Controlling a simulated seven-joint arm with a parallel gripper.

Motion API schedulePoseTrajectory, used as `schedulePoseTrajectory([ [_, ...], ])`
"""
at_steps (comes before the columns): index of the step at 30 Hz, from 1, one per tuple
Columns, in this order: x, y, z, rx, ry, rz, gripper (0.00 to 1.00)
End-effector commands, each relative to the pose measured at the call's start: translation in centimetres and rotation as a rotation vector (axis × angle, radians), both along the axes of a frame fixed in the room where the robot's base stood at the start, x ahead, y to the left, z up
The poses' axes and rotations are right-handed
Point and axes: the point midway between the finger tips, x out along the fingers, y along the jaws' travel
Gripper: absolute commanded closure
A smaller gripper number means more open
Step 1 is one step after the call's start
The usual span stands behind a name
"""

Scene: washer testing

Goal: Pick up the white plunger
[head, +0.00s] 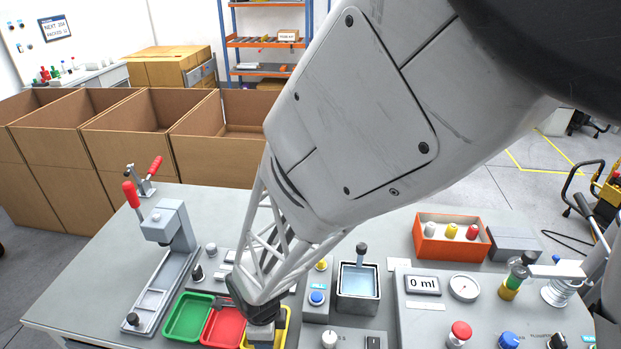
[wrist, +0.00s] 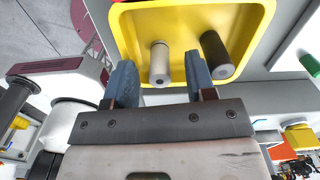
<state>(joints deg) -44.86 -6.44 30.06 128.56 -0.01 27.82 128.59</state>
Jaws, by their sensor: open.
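In the wrist view, a white plunger (wrist: 160,65) with a dark tip lies in the yellow tray (wrist: 128,20). My gripper (wrist: 160,80) is open, with one blue-grey finger on each side of the white plunger. I cannot tell whether either finger touches it. A black plunger (wrist: 217,55) lies in the same tray, just right of the right finger. In the head view, my gripper (head: 260,318) is down at the yellow tray (head: 284,330) and hides much of it, so the white plunger cannot be made out clearly.
A red tray (head: 224,328) and a green tray (head: 188,318) stand left of the yellow one. A press with a red handle (head: 172,225) is further left. A water container (head: 358,285) and a gauge panel (head: 420,310) stand to the right. An orange bin (head: 450,240) is behind.

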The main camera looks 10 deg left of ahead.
Motion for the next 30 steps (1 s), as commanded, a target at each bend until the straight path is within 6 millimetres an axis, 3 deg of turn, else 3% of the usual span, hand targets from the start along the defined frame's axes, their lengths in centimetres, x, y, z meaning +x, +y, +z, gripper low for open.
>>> schedulePoseTrajectory([
  [1, 0.0, 0.0, 0.0, 0.0, 0.0, 0.0, 0.51],
  [11, 0.0, 0.0, 0.0, 0.0, 0.0, 0.0, 1.0],
  [23, 0.0, 0.0, 0.3, 0.001, -0.001, 0.0, 1.0],
  [30, 0.0, 0.0, 1.7, 0.001, -0.001, 0.0, 1.0],
])
